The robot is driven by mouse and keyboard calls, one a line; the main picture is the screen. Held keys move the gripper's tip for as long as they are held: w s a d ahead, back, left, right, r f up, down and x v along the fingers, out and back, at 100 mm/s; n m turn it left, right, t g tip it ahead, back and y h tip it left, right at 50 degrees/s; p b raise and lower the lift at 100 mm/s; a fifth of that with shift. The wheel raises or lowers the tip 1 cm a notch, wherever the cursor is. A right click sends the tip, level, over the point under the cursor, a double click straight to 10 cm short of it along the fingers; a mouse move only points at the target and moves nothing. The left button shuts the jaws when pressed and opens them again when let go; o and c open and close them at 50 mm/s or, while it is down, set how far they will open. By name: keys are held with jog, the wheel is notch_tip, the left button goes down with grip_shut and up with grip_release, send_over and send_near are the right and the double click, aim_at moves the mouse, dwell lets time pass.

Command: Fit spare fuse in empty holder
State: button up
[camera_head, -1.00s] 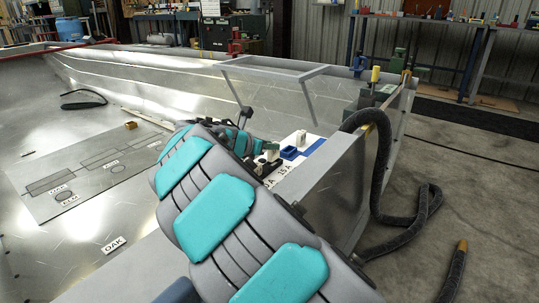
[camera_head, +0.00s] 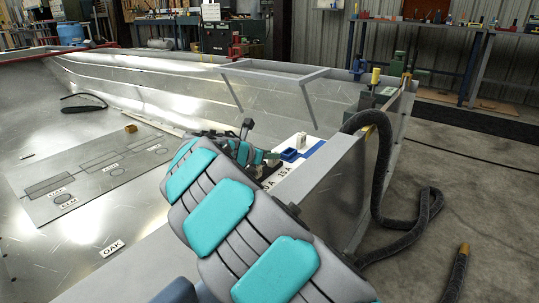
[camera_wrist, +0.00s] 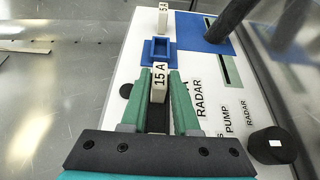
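In the wrist view a pale fuse (camera_wrist: 158,82) marked 15 A stands between the green fingers of my gripper (camera_wrist: 159,88). In the head view my gripper (camera_head: 264,157) is low over the white panel, left of the blue holder (camera_head: 290,155); the held fuse is hidden there.
The white panel (camera_wrist: 205,140) carries RADAR and PUMP labels, a slot (camera_wrist: 230,70), a blue patch (camera_wrist: 203,32) and a black knob (camera_wrist: 271,146). A dark post rises at its upper right. A hull wall (camera_head: 330,165) edges the panel; bare metal floor lies left.

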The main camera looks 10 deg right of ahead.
jog(key=o, duration=0.3)
jog(key=shift+o, duration=0.2)
jog(key=shift+s+a+r, duration=0.25)
jog(key=shift+a+r, duration=0.05)
jog(key=p+v, duration=0.2)
jog(key=v, duration=0.9)
